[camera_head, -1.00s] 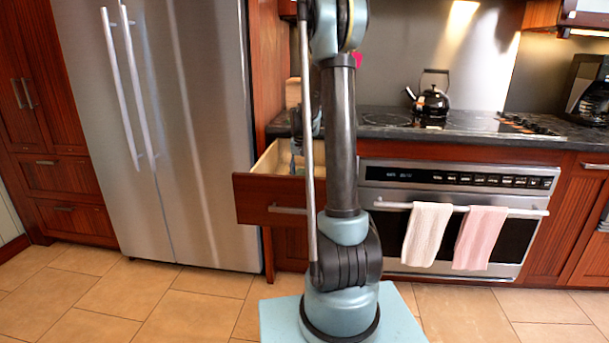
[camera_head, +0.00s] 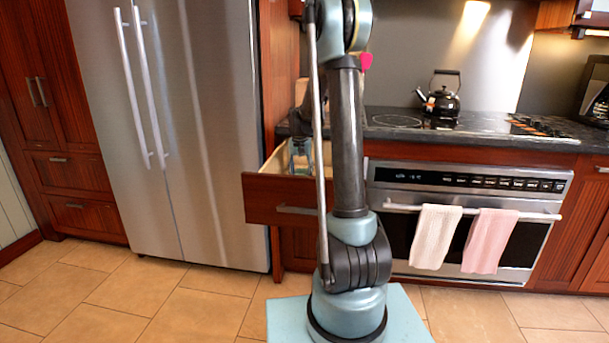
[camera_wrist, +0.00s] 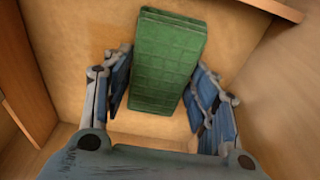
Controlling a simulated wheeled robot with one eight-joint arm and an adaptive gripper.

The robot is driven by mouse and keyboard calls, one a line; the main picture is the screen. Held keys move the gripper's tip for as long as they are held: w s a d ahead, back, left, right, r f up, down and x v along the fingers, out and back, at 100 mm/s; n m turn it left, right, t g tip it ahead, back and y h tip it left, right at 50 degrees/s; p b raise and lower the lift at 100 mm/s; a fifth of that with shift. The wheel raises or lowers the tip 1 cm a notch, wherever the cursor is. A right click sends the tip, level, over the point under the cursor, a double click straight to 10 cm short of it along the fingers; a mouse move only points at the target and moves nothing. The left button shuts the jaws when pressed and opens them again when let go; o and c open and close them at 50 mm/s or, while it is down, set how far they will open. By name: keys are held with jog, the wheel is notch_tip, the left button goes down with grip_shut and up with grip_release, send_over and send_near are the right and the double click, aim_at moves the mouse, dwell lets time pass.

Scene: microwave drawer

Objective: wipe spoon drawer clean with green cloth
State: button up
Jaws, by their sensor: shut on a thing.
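The green cloth (camera_wrist: 168,55) is a folded, thick block with a grid pattern, seen in the wrist view. My gripper (camera_wrist: 162,82) has its two blue-padded fingers on either side of the cloth and is shut on it. The cloth is over or on the pale wooden bottom of the open drawer (camera_wrist: 70,38); exact contact is unclear. In the head view the drawer (camera_head: 262,200) is pulled out left of the oven, with its red-brown front and bar handle showing. My gripper (camera_head: 301,160) is inside it, partly hidden by my arm. No spoon is visible.
The steel fridge (camera_head: 180,130) stands left of the drawer. The oven (camera_head: 470,190) with two hanging towels (camera_head: 436,237) is to the right. A black kettle (camera_head: 440,103) stands on the dark cooktop above. The drawer walls close in around my gripper.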

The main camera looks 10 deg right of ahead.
jog(key=shift+a, duration=0.15)
jog(key=shift+w+a+f, duration=0.1)
jog(key=shift+w+a, duration=0.2)
jog(key=shift+a, duration=0.6)
jog(key=shift+c, duration=0.4)
jog(key=shift+s+d, duration=0.2)
jog(key=shift+d, duration=0.4)
jog(key=shift+s+d, duration=0.15)
jog(key=shift+d, duration=0.4)
jog(key=shift+d, duration=0.1)
